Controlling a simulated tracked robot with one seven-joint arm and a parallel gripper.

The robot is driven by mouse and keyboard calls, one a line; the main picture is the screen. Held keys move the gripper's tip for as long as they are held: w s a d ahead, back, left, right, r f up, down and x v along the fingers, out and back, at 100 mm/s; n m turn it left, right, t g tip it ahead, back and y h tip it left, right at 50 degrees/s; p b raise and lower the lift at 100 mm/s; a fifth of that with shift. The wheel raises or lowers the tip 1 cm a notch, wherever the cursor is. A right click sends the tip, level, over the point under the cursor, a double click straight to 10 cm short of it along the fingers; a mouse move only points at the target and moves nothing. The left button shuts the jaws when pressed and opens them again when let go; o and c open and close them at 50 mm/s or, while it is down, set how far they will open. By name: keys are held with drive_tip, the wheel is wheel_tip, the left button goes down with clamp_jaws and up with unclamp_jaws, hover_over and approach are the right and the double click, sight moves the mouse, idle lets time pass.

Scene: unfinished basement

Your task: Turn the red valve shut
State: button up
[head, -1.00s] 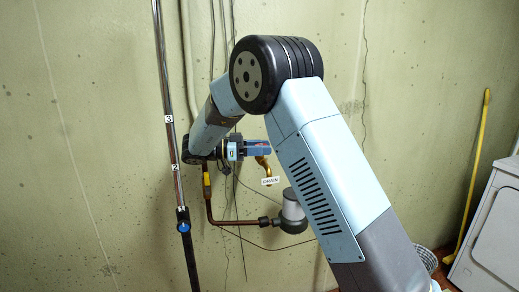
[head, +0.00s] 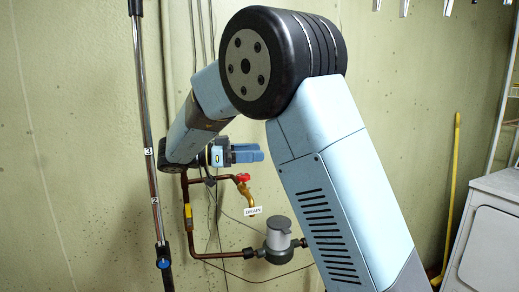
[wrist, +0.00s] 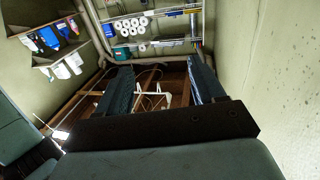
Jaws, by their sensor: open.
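The red valve (head: 242,177) is a small red handle on top of a brass drain tap (head: 247,193), at the end of a copper pipe by the wall in the head view. A white tag reading DRAIN (head: 253,211) hangs below it. My gripper (head: 261,155) is just above the valve in the picture, its blue fingers pointing right. I cannot tell its depth relative to the valve. In the wrist view my gripper (wrist: 158,66) has its fingers wide apart with nothing held between them. I cannot make out the valve there.
A grey meter (head: 279,233) sits on the copper pipe below right. A chrome pole (head: 149,130) with a blue knob stands at left. A yellow broom (head: 451,190) and a white appliance (head: 490,240) are at right. Shelves with white rolls (wrist: 140,25) show in the wrist view.

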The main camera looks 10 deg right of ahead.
drive_tip(key=s+d+r, duration=0.1)
drive_tip(key=s+r, duration=0.1)
drive_tip(key=s, duration=0.4)
drive_tip(key=shift+d+r, duration=0.35)
drive_tip(key=w+d+r+n+t+y, duration=0.3)
drive_tip(key=w+d+t+y, duration=0.2)
drive_tip(key=w+d+t, duration=0.15)
drive_tip(key=w+d+r+n+t+y, duration=0.4)
drive_tip(key=w+d+t+y, duration=0.1)
drive_tip(key=w+t, duration=0.25)
drive_tip(key=s+a+f+n+g+y, duration=0.1)
drive_tip(key=s+f+n+y, duration=0.1)
drive_tip(key=s+n+y, duration=0.5)
drive_tip(key=s+a+f+n+g+y, duration=0.1)
drive_tip(key=s+f+n+y, duration=0.15)
drive_tip(key=s+y, duration=0.4)
drive_tip(key=s+d+f+g+h, duration=0.2)
drive_tip(key=s+f, duration=0.4)
drive_tip(key=s, duration=0.4)
drive_tip(key=s+d+f+g+h, duration=0.3)
drive_tip(key=s+d+f+g, duration=0.2)
drive_tip(key=s, duration=0.5)
drive_tip(key=shift+s+f+n, duration=0.25)
drive_tip(key=shift+f+n, duration=0.15)
drive_tip(key=shift+n, duration=0.05)
